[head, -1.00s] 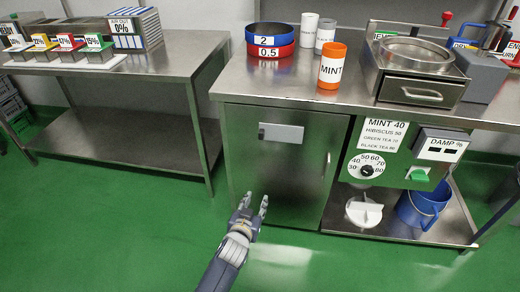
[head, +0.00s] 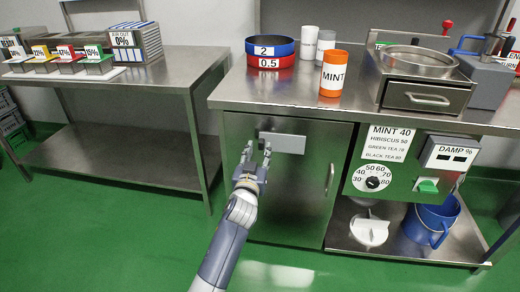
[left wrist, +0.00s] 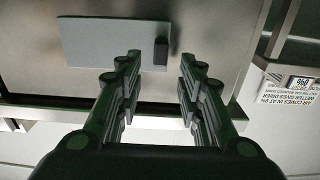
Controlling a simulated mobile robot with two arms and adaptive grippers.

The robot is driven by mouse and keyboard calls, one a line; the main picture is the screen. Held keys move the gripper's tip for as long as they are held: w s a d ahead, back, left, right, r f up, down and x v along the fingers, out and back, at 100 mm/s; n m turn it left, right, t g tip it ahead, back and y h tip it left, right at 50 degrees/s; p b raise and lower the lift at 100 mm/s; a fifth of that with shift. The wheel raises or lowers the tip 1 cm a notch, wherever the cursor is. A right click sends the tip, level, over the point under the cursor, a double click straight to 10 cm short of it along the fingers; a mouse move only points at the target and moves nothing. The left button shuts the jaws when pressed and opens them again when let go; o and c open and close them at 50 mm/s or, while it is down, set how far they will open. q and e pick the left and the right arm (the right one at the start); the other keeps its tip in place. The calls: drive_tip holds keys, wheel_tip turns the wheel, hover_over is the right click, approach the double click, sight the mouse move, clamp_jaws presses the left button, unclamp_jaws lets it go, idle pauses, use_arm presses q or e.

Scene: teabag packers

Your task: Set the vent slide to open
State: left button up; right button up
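The vent slide is a flat light-grey plate (head: 284,143) on the front of the steel cabinet door. It also shows in the left wrist view (left wrist: 105,42). A small dark knob (left wrist: 161,50) sits at one end of the plate, the left end in the head view. My left gripper (head: 257,153) is open and empty in front of the door, near the plate's left end. In the left wrist view its fingers (left wrist: 160,80) are spread, with the knob beyond the gap between them. I cannot tell any contact. My right gripper is not in view.
The door has a vertical handle (head: 329,174) on its right. A dial (head: 372,184) and a green switch (head: 428,186) are further right. The worktop (head: 230,95) overhangs above the door. Open floor lies in front.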

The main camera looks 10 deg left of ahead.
sight(261, 144)
use_arm(q)
drive_tip(key=shift+w+b, duration=0.35)
drive_tip(key=shift+w, duration=1.45)
clamp_jaws()
